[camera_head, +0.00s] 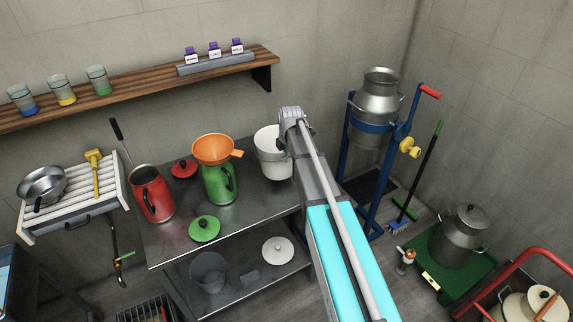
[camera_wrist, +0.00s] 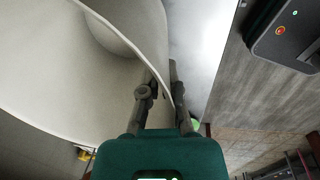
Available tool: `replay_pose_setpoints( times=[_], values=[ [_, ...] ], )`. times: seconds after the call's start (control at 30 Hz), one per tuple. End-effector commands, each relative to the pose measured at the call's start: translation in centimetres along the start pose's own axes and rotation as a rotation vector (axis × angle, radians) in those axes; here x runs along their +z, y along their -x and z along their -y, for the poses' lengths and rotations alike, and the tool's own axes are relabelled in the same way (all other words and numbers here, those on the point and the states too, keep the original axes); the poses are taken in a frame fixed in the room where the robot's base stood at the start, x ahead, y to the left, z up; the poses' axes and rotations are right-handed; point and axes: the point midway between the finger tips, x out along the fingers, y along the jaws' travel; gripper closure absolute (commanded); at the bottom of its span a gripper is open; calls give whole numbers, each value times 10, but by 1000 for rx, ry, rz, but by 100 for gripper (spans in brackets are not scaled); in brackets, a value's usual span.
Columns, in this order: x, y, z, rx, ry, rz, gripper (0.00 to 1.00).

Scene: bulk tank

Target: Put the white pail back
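The white pail (camera_head: 268,142) is at the right end of the steel bench, beside the wall, partly hidden by my arm. In the wrist view the pail (camera_wrist: 45,85) fills the upper left, with its open mouth and thin rim close to the camera. My gripper (camera_wrist: 163,80) has one finger inside the pail and one outside, with the pail's wall pinched between them. In the head view my arm hides the fingers. I cannot tell whether the pail's bottom touches the bench.
On the steel bench (camera_head: 180,242) stand a red jug (camera_head: 152,196) and a green jug (camera_head: 219,186) with an orange funnel (camera_head: 215,149). A green lid (camera_head: 204,229) lies in front. A white lid (camera_head: 278,250) lies on the lower shelf. A blue stand (camera_head: 360,170) holds a metal can to the right.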

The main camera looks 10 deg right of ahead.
Motion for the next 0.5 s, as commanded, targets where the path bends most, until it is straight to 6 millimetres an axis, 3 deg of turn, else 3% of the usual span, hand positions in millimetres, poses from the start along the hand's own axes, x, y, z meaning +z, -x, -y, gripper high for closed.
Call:
replay_pose_setpoints(
  times=[0.2, 0.5],
  values=[
    [3, -16, -7, 0, 0, 0, 100],
    [2, -38, -2, 0, 0, 0, 100]
  ],
)
